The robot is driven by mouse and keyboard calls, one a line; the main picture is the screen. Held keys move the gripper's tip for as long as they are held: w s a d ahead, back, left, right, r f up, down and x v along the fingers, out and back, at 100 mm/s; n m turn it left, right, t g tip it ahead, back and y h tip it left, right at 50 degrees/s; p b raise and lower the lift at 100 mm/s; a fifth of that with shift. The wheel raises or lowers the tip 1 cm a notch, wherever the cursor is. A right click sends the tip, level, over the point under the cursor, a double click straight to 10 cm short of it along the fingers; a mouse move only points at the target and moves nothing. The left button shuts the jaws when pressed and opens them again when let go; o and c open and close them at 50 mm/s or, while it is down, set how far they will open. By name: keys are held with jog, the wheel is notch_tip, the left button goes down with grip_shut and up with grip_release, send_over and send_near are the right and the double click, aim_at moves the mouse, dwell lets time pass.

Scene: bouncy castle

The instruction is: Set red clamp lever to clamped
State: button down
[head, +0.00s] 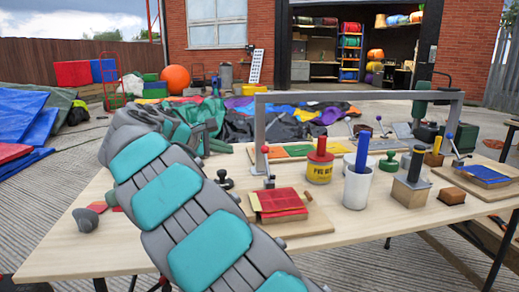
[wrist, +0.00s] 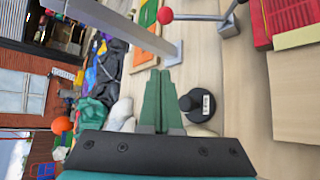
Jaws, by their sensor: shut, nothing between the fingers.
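In the head view my arm partly hides the gripper.
A grey metal frame (head: 258,120) rises behind the near lever; its post (wrist: 120,27) is close to my fingers. A yellow glue can (head: 320,172), a white cup (head: 357,188) and a red-topped stack (head: 282,201) crowd the table. The table's front left (head: 100,250) is mostly clear.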

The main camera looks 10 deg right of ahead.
jog(key=x, duration=0.9)
jog(key=shift+w+d+p, duration=0.1)
jog(key=shift+d+p, duration=0.1)
jog(key=shift+p, duration=0.1)
jog(key=shift+d, duration=0.3)
jog(key=shift+s+d+r, duration=0.4)
jog(key=shift+s+r, duration=0.05)
jog(key=shift+s, duration=0.2)
jog(key=shift+s+d+r, duration=0.4)
jog(key=shift+s+r, duration=0.1)
jog(key=shift+s, duration=0.1)
jog(key=shift+s, duration=0.1)
